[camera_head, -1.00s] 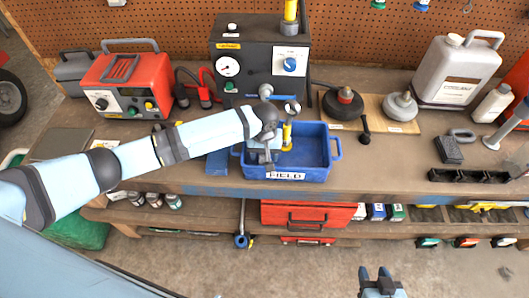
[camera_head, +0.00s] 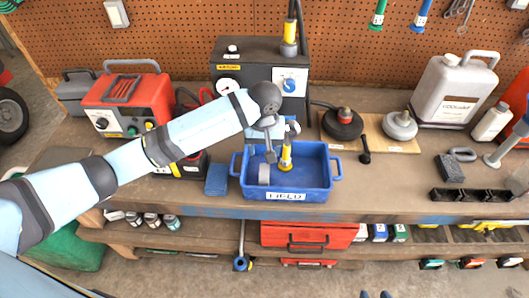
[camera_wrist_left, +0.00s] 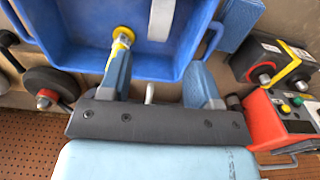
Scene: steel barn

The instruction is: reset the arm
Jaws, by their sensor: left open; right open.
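My left arm (camera_head: 190,132) reaches in from the left over the bench. Its left gripper (camera_wrist_left: 160,78) is open above the blue tray (camera_head: 237,180), with its two fingers apart and nothing clearly held between them. In the head view its fingers are largely hidden behind the wrist. A yellow-collared fitting (camera_head: 286,155) stands in the tray; in the left wrist view its yellow end (camera_wrist_left: 123,36) appears by the left-hand finger, and I cannot tell whether they touch. A grey round part (camera_head: 264,174) is also in the tray. My right gripper (camera_head: 375,294) shows only its separated fingertips at the bottom edge.
A black gauge box (camera_head: 262,62) stands behind the tray, with a red device (camera_head: 125,105) to its left. A black round weight (camera_head: 343,123) and a grey jug (camera_head: 456,85) are to the right. A red drawer (camera_head: 305,234) is below the bench.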

